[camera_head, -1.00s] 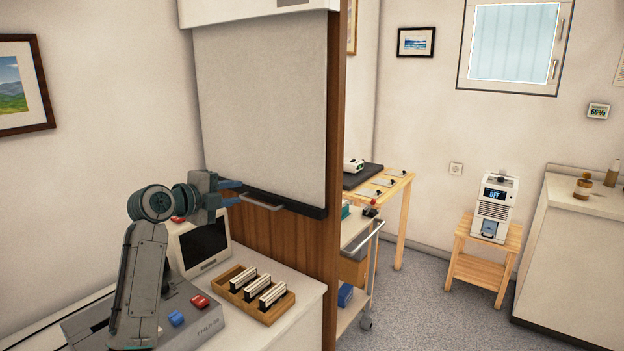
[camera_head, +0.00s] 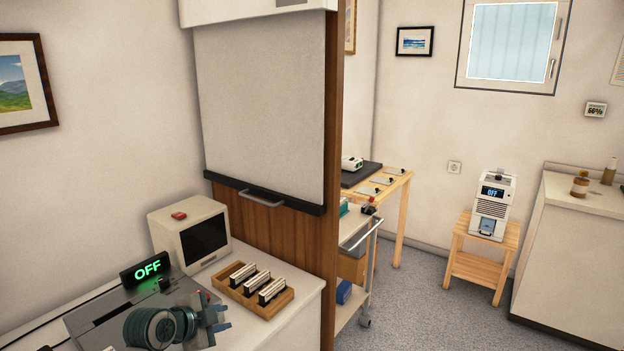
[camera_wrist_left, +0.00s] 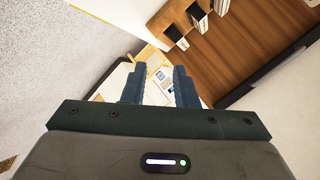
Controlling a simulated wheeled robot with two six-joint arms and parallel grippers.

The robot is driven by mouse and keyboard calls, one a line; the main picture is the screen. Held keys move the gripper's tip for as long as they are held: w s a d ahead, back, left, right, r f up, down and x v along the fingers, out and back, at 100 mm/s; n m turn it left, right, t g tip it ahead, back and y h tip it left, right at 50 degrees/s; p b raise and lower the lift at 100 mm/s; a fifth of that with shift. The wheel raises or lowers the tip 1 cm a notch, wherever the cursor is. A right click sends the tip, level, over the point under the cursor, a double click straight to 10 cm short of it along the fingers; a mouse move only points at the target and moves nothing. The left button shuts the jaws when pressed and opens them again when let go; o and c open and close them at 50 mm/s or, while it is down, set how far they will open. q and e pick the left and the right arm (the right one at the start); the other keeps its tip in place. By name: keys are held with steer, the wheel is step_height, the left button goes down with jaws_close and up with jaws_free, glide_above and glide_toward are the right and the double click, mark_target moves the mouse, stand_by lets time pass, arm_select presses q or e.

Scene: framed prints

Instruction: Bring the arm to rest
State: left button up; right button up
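My left arm is folded low at the bottom left of the head view. Its gripper (camera_head: 218,325) is over the counter, in front of the grey device (camera_head: 105,318). In the left wrist view, the two blue fingers of this gripper (camera_wrist_left: 158,86) stand apart with nothing between them. The grey panel (camera_head: 262,100) with a dark bottom bar and a handle (camera_head: 262,197) hangs on the wooden cabinet, well clear of the gripper. My right gripper is not in view.
A wooden rack (camera_head: 254,291) with several slides stands on the counter right of the gripper. A white box with a dark screen (camera_head: 204,242) and a lit OFF sign (camera_head: 147,268) stand behind it. A trolley (camera_head: 357,270) and the open floor lie to the right.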

arm_select(q)
steer(key=s+a+f+n+g+y, duration=0.2)
steer(key=s+f+n, duration=0.2)
steer(key=s+f, duration=0.5)
steer(key=s+a+f+n+g+y, duration=0.15)
steer(key=s+f+n, duration=0.35)
steer(key=s, duration=0.8)
steer(key=s+a+f+n+g+y, duration=0.1)
steer(key=s+n, duration=0.2)
steer(key=s, duration=0.6)
steer(key=s+a+f+n+g+y, duration=0.1)
steer(key=s+a+n+g+y, duration=0.15)
steer(key=s, duration=0.65)
step_height(320, 180, down, 26)
steer(key=w+a+n, duration=0.1)
steer(key=w+a, duration=0.1)
steer(key=s+f, duration=0.6)
steer(key=f, duration=0.3)
steer(key=s+f+g+h, duration=0.1)
steer(key=s+f, duration=0.5)
steer(key=f, duration=0.4)
steer(key=shift+s+a+f+b, duration=0.2)
steer(key=shift+s+a+b, duration=0.15)
steer(key=shift+s+a, duration=0.05)
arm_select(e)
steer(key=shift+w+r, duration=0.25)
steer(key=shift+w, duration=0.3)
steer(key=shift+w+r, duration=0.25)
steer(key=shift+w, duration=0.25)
